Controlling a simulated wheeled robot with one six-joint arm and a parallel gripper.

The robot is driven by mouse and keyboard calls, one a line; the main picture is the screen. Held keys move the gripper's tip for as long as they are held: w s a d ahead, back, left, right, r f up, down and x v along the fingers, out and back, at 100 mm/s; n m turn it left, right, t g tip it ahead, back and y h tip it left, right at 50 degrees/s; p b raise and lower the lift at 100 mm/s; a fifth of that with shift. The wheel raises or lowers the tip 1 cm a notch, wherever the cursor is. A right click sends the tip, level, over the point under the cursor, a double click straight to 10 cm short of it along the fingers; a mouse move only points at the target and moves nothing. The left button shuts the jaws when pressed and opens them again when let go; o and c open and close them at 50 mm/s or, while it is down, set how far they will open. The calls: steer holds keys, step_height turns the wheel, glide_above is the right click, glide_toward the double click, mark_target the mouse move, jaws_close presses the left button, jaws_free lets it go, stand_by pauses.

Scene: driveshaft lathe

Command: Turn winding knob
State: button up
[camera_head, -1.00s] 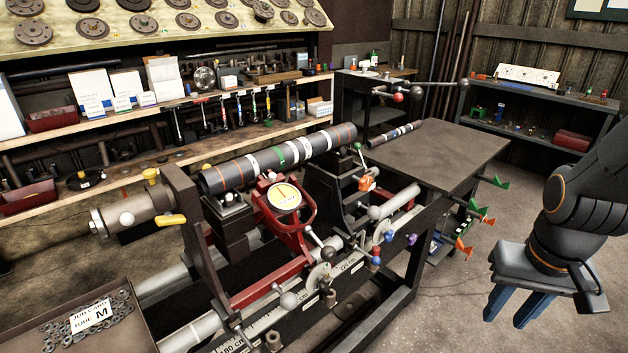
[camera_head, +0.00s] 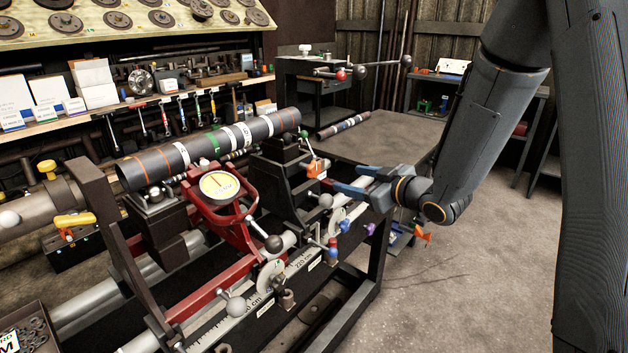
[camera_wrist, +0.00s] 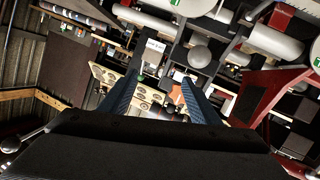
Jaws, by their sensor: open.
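The lathe carries several knobs, and I cannot tell for certain which is the winding knob. Two pale discs sit on the front rail: a left disc (camera_head: 271,275) near a grey ball knob (camera_head: 236,306), and a right disc (camera_head: 337,215) near another grey ball (camera_head: 326,200). An orange part (camera_head: 318,168) with a green-tipped lever is on the right support. My gripper (camera_head: 347,179) is open and empty, just right of the orange part. In the wrist view my gripper (camera_wrist: 162,76) has its fingers apart, with a grey ball (camera_wrist: 199,57) beyond them.
A dark striped tube (camera_head: 215,146) lies across the supports. A red frame with a round dial gauge (camera_head: 219,186) stands left of my gripper. Blue (camera_head: 344,225) and purple (camera_head: 369,229) knobs are on the front. The floor at right is open.

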mark_target(316, 171)
steer(key=w+a+n+y, duration=0.1)
steer(key=a, duration=0.2)
steer(key=w+a+n+y, duration=0.1)
steer(key=a+y, duration=0.1)
steer(key=a, duration=0.2)
steer(key=w+a+r+n+g+y, duration=0.1)
steer(key=a+y, duration=0.1)
steer(key=a, duration=0.1)
steer(key=shift+a, duration=0.15)
steer(key=shift+w, duration=0.1)
steer(key=c, duration=1.1)
steer(key=shift+o, duration=0.2)
